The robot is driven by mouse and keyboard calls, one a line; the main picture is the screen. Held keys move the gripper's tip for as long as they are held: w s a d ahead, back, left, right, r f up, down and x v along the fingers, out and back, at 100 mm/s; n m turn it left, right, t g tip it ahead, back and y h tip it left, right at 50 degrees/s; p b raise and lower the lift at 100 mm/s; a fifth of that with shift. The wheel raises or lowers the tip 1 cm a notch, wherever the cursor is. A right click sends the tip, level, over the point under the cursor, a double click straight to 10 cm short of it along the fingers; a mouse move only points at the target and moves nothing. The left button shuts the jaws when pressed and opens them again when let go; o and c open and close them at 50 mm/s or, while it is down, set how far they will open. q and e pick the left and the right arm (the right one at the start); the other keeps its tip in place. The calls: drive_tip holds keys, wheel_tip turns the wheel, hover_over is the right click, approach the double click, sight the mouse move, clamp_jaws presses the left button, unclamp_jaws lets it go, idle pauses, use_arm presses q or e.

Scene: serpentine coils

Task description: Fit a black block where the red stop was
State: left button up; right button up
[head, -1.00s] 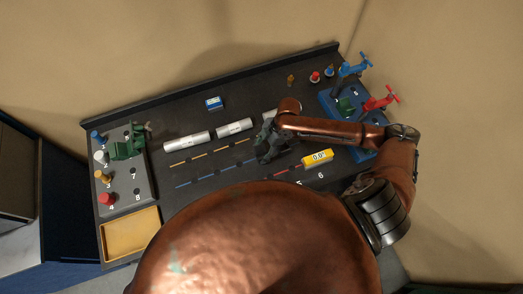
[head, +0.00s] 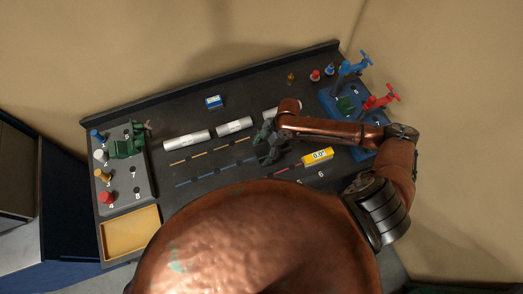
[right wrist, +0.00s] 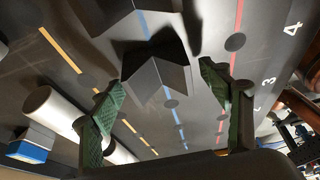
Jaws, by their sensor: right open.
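My right gripper (head: 268,146) is over the middle-right of the dark board in the head view. In the right wrist view its two green-padded fingers (right wrist: 160,88) are spread wide. A black block (right wrist: 160,75) with angled, V-shaped faces lies between and just beyond the fingertips, with no clear contact. Another dark angular shape (right wrist: 104,14) shows farther up. The block cannot be made out in the head view, where the gripper covers that spot. A red peg (head: 107,198) stands on the left grey panel and a red one (head: 314,76) at the back right. My left gripper is not in view.
Silver cylinders (head: 187,140) lie along the middle of the board (head: 160,112). A yellow display (head: 318,157) stands right of my gripper. Red and blue valves (head: 381,98) rise from the blue base at right. A yellow tray (head: 131,233) is front left.

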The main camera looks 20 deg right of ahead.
drive_tip(key=shift+d, duration=0.1)
drive_tip(key=v, duration=1.2)
